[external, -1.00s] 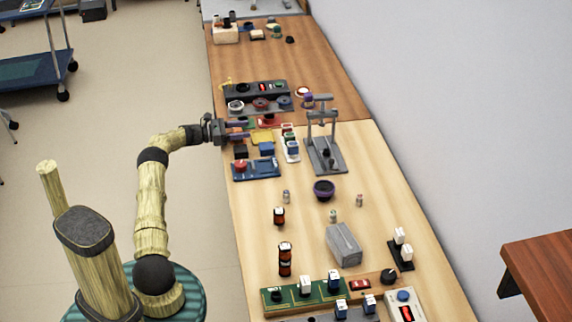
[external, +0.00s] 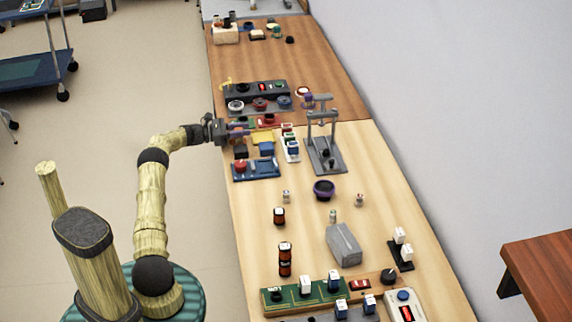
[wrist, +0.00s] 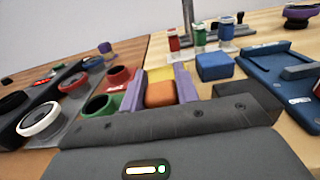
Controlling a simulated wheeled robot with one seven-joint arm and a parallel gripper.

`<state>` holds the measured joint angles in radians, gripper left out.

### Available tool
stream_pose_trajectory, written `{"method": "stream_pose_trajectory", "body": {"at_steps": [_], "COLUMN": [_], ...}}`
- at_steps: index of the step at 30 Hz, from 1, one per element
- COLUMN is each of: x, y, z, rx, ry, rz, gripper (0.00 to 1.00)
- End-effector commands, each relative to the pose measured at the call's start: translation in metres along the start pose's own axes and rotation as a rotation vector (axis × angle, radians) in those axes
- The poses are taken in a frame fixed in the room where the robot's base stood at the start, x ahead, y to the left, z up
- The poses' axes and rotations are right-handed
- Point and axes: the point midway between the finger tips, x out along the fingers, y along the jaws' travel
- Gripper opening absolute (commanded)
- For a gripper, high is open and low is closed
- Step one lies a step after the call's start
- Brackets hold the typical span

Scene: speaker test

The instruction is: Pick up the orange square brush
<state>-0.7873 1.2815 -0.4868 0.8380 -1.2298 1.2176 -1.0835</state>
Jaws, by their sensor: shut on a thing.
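The orange square brush (wrist: 160,94) sits between the two purple fingers of my gripper (wrist: 158,86) in the wrist view. The fingers are shut on its left and right sides. In the external view my gripper (external: 243,131) is low over the left edge of the light wooden table, and the brush is too small to make out there. A yellow piece (wrist: 160,73) shows just beyond the brush. The underside of the brush is hidden, so I cannot tell whether it touches the surface below.
A blue block (wrist: 214,67) and a blue tray (external: 256,169) lie close to the right of the fingers. Red and green cups (wrist: 100,106) stand close on the left. Small bottles (external: 290,146) and a grey stand (external: 325,150) are beyond.

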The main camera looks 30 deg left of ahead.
Motion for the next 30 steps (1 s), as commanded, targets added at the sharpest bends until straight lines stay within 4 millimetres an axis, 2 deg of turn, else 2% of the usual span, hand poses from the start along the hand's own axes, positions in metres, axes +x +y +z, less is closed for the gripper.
{"method": "stream_pose_trajectory", "body": {"at_steps": [4,8,18,21,30], "x": [0.000,0.000,0.000,0.000,0.000], "y": [0.000,0.000,0.000,0.000,0.000], "z": [0.003,0.016,0.080,0.093,0.100], "rx": [0.000,0.002,0.003,0.002,0.000], "ry": [0.000,-0.001,-0.001,-0.001,0.000], "rz": [-0.001,0.000,0.000,0.000,0.000], "gripper": [0.08,0.08,0.08,0.08,0.08]}}
